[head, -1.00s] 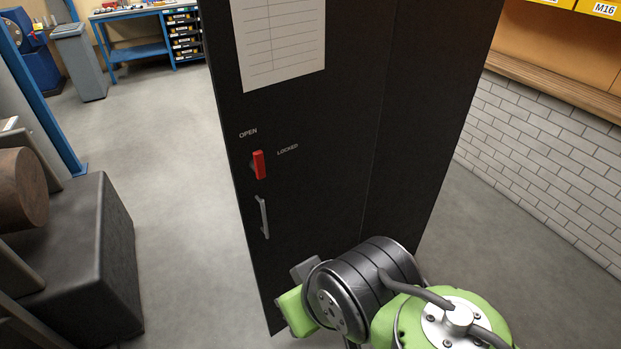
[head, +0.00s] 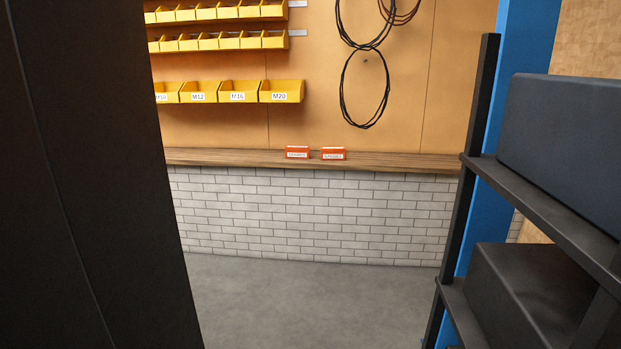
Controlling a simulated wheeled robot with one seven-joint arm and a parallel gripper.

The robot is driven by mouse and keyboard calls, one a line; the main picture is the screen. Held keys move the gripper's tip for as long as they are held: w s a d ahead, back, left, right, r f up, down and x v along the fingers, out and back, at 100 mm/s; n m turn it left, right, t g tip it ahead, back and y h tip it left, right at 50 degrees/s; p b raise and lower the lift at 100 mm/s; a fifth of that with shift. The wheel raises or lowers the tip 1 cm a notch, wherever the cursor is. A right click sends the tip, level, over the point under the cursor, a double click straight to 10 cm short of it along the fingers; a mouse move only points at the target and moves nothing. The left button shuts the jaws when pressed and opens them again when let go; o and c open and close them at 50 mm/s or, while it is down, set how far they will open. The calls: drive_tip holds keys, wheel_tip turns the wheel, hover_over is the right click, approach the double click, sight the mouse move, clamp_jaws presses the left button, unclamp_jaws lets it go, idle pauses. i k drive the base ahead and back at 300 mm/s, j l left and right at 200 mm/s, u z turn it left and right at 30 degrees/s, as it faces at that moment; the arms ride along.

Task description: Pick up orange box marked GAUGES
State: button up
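Two small orange boxes with white labels sit side by side on a wooden ledge (head: 220,158) along the far wall. The label on the right orange box (head: 333,152) seems to read GAUGES, though it is small and blurred. The label on the left orange box (head: 297,151) is too small to read surely. A narrow gap separates the two boxes. My gripper is not in view.
A dark cabinet (head: 75,180) fills the left side. A dark shelf rack (head: 540,200) with large dark boxes stands close on the right. Yellow bins (head: 239,91) and black cable loops (head: 364,90) hang above the ledge. Grey floor (head: 310,305) is clear between.

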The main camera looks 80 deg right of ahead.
sight(327, 153)
drive_tip(key=z, duration=2.9)
drive_tip(key=i+j+u, duration=0.15)
drive_tip(key=i, duration=0.95)
drive_tip(key=i+j+z, duration=0.1)
drive_tip(key=i, duration=0.65)
drive_tip(key=i+j, duration=0.1)
drive_tip(key=i, duration=0.65)
drive_tip(key=i+l, duration=0.15)
drive_tip(key=i, duration=0.45)
drive_tip(key=i+l, duration=0.15)
drive_tip(key=i, duration=0.45)
drive_tip(key=i+l+u, duration=0.7)
drive_tip(key=u, duration=0.25)
drive_tip(key=i+l+u, duration=0.2)
drive_tip(key=l+u, duration=0.25)
drive_tip(key=l, duration=0.2)
drive_tip(key=i+l+u, duration=0.15)
drive_tip(key=l, duration=0.2)
drive_tip(key=l+u, duration=0.15)
drive_tip(key=l, duration=0.2)
